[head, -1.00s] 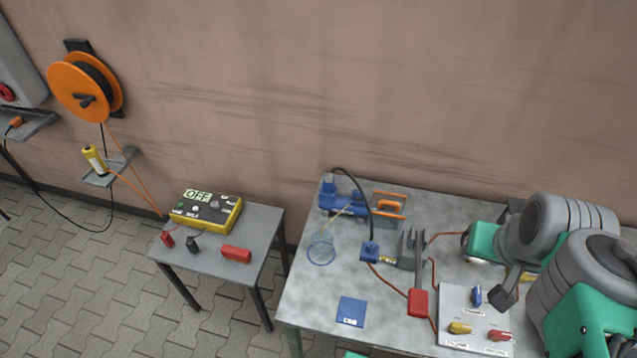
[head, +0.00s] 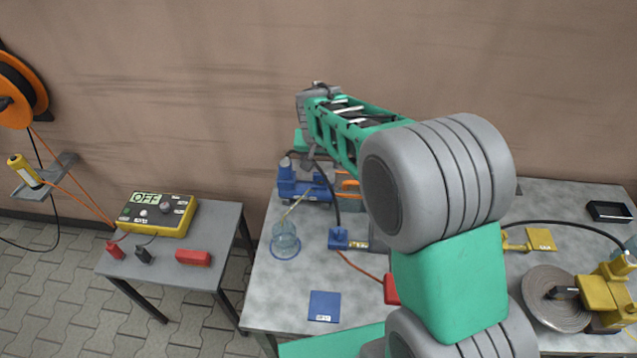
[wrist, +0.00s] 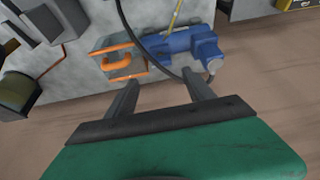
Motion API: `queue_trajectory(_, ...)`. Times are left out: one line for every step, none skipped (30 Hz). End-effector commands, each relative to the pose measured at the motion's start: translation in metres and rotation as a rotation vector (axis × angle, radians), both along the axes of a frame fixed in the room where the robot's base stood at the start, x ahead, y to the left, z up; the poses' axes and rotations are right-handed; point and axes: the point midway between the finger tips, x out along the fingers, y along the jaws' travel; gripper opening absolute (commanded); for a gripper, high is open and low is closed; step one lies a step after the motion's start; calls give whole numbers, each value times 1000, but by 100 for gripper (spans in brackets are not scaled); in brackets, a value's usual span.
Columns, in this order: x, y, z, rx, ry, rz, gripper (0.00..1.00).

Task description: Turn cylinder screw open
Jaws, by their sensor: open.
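A blue cylinder-shaped device (head: 298,190) stands at the back left of the grey workbench, and a black hose arches from it to a small blue block (head: 340,240). In the wrist view the blue device (wrist: 183,50) lies beyond my fingertips, with a small grey part (wrist: 213,66) at its right end. I cannot tell for sure whether that part is the screw. My gripper (wrist: 163,92) is open and empty, close to the device and apart from it as far as I see. In the head view my arm covers much of the bench, and my fingers are hard to make out.
An orange-handled grey item (wrist: 120,60) lies beside the blue device, near my left finger. A clear jar (head: 286,240) and a blue card (head: 324,306) are on the bench. A side table (head: 212,262) holds a yellow meter (head: 157,214) reading OFF. The wall is close behind.

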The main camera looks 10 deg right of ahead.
Motion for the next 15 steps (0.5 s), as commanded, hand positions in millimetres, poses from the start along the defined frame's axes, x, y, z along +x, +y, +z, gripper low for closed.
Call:
queue_trajectory(9, 2, -17, -3, 1, -11, 62)
queue_trajectory(12, 2, -22, -3, 1, -16, 62)
queue_trajectory(15, 2, -26, -4, 0, -21, 62)
queue_trajectory(17, 1, -28, -4, -1, -23, 62)
queue_trajectory(18, 0, -31, -5, -1, -23, 62)
queue_trajectory(20, -1, -36, -5, 1, -25, 62)
queue_trajectory(22, -2, -41, -4, 1, -24, 62)
queue_trajectory(23, -3, -47, -4, 2, -24, 62)
queue_trajectory(27, -4, -54, -4, 2, -24, 62)
queue_trajectory(29, -5, -59, -4, 2, -24, 62)
queue_trajectory(31, -6, -65, -4, 2, -24, 62)
queue_trajectory(33, -7, -72, -4, 2, -24, 62)
queue_trajectory(36, -8, -76, -4, 1, -24, 62)
queue_trajectory(37, -9, -80, -4, 1, -25, 62)
queue_trajectory(39, -9, -84, -4, -1, -25, 62)
